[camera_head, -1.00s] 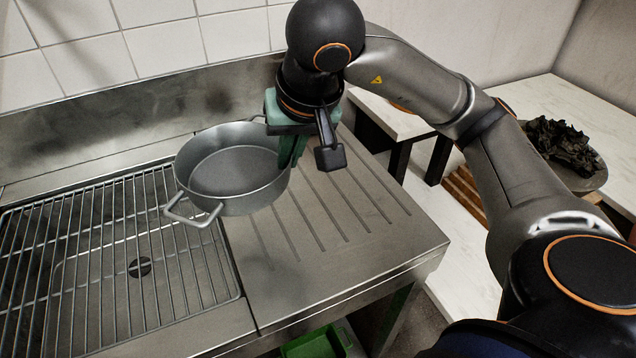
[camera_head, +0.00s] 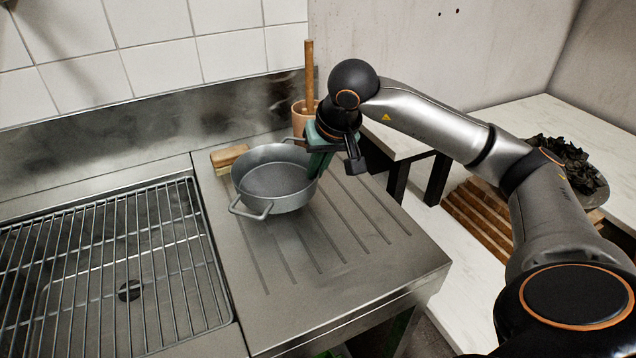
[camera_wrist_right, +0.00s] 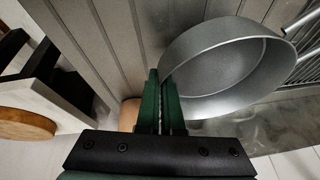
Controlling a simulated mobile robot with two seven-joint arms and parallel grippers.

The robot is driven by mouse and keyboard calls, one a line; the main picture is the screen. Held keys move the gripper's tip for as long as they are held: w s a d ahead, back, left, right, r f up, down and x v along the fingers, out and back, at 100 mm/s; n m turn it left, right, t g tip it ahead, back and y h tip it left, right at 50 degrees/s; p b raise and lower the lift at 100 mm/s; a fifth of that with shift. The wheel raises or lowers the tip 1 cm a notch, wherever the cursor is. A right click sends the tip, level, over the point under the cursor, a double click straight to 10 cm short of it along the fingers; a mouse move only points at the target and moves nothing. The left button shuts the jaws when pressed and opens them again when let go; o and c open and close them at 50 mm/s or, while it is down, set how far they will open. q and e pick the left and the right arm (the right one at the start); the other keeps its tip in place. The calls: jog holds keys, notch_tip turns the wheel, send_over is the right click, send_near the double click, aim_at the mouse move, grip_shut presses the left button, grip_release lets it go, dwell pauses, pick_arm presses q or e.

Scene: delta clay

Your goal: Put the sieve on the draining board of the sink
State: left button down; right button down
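The sieve, a round grey metal pan with loop handles (camera_head: 275,182), is over the back left part of the ribbed draining board (camera_head: 345,262). It looks roughly level; I cannot tell whether its base touches the board. My right gripper (camera_head: 318,163) has its green fingers closed on the sieve's right wall. In the right wrist view the fingers (camera_wrist_right: 161,100) are close together at the wall of the sieve (camera_wrist_right: 225,70). The sink (camera_head: 128,292), covered by a wire rack, lies to the left. My left gripper is not in view.
A wooden block (camera_head: 228,157) lies on the board behind the sieve. A terracotta pot (camera_head: 300,120) with a wooden stick stands at the back. The front of the board is clear. A plate of dark pieces (camera_head: 590,190) is at the far right.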

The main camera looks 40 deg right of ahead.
aim_at(318, 196)
jog(key=f, duration=0.3)
jog(key=shift+w+d+f+b, duration=0.15)
jog(key=shift+d+f+b, duration=0.15)
jog(key=shift+b, duration=0.05)
jog(key=shift+f, duration=0.15)
jog(key=shift+f, duration=0.2)
jog(key=c, duration=1.1)
grip_release()
jog(key=shift+r, duration=0.1)
